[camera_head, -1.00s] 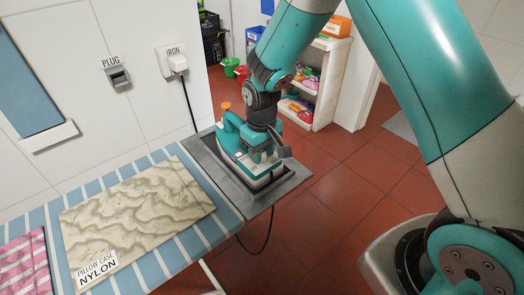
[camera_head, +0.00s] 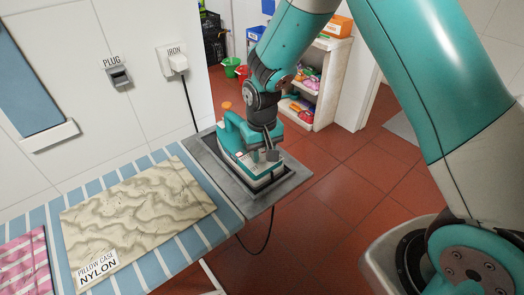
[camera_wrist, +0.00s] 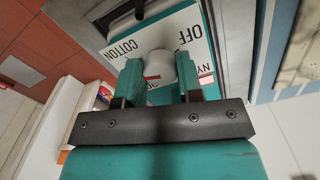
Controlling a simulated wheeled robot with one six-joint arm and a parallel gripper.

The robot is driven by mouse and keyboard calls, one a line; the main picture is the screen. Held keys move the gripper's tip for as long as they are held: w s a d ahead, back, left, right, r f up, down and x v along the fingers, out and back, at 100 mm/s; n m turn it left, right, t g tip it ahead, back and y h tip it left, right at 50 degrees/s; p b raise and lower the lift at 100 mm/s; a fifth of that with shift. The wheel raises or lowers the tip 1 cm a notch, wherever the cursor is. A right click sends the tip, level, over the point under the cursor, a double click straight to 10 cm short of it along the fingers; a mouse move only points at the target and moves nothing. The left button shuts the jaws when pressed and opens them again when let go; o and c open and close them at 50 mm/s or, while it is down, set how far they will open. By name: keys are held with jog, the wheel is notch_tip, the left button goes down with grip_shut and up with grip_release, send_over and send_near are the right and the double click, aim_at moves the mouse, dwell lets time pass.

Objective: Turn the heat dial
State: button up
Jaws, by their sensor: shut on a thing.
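The teal iron (camera_head: 240,140) rests on the grey stand at the end of the ironing board. In the wrist view, its white label plate (camera_wrist: 120,45) reads OFF, COTTON and a partly hidden word starting NY. The pale heat dial (camera_wrist: 158,65) stands up from this plate. My gripper (camera_wrist: 161,74) has its two teal fingers on either side of the dial and is shut on it. In the head view, my gripper (camera_head: 266,156) is low over the iron's back end.
A nylon pillow case (camera_head: 135,215) lies on the striped ironing board (camera_head: 205,240), with pink striped cloth (camera_head: 25,265) at the left. The iron's cord runs to the wall socket (camera_head: 178,64). A grey stand (camera_head: 285,182) surrounds the iron. Red floor lies open to the right.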

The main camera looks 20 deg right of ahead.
aim_at(262, 153)
jog(key=o, duration=0.9)
jog(key=shift+r, duration=0.1)
notch_tip(262, 153, up, 17)
jog(key=shift+r+b, duration=0.15)
jog(key=shift+b, duration=0.8)
jog(key=s+a+r+n+y, duration=0.1)
jog(key=s+n, duration=0.1)
jog(key=s, duration=0.6)
jog(key=s+a+r+n+y, duration=0.1)
jog(key=s+n, duration=0.1)
jog(key=s, duration=0.6)
jog(key=s+a+r+n+y, duration=0.1)
jog(key=s+a+n+y, duration=0.1)
jog(key=s, duration=0.6)
jog(key=shift+s+a+r+n, duration=0.1)
jog(key=shift+s+r+n, duration=0.15)
jog(key=shift+s+n, duration=0.05)
